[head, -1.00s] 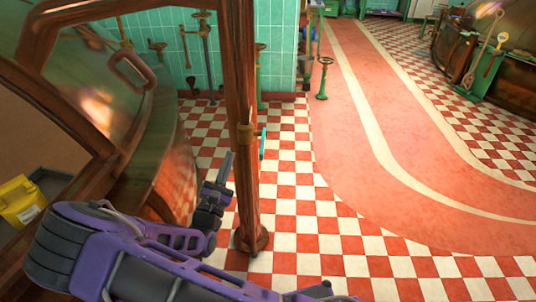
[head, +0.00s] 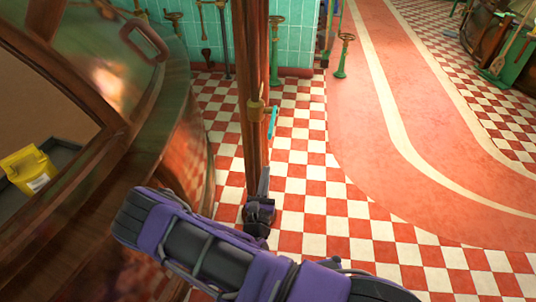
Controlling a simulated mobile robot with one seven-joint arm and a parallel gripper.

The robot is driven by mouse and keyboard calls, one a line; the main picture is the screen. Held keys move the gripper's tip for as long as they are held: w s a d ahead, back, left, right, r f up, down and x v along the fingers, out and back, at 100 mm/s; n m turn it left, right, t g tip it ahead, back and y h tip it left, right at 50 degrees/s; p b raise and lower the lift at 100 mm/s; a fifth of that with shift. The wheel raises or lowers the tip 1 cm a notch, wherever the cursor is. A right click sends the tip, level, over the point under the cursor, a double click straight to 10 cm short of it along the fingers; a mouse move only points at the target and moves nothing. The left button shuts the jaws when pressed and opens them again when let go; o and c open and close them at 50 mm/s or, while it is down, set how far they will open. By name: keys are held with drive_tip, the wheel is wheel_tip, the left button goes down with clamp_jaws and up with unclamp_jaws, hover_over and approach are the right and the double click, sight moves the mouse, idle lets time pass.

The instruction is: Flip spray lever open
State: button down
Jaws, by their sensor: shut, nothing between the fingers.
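A small teal lever (head: 272,122) hangs beside a brass valve fitting (head: 257,112) on the upright copper pipe (head: 254,60). I take it to be the spray lever. It points roughly down along the right side of the pipe. My gripper (head: 264,172) is below the lever, its fingers pointing up and overlapping the pipe's lower part in the picture. The fingers are shut with nothing between them. A gap shows between the fingertips and the lever. My purple arm hides the foot of the pipe.
A large copper kettle (head: 165,130) with an open hatch fills the left side. A yellow container (head: 30,170) sits inside the hatch. Green valve stands (head: 341,60) are at the back by the tiled wall. The checkered floor (head: 320,200) to the right is clear.

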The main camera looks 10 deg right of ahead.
sight(273, 121)
drive_tip(key=w+d+r, duration=0.3)
drive_tip(key=w+r, duration=0.3)
drive_tip(key=w, duration=0.2)
drive_tip(key=shift+w+r, duration=0.15)
drive_tip(key=shift+w, duration=0.15)
drive_tip(key=shift+a+r, duration=0.15)
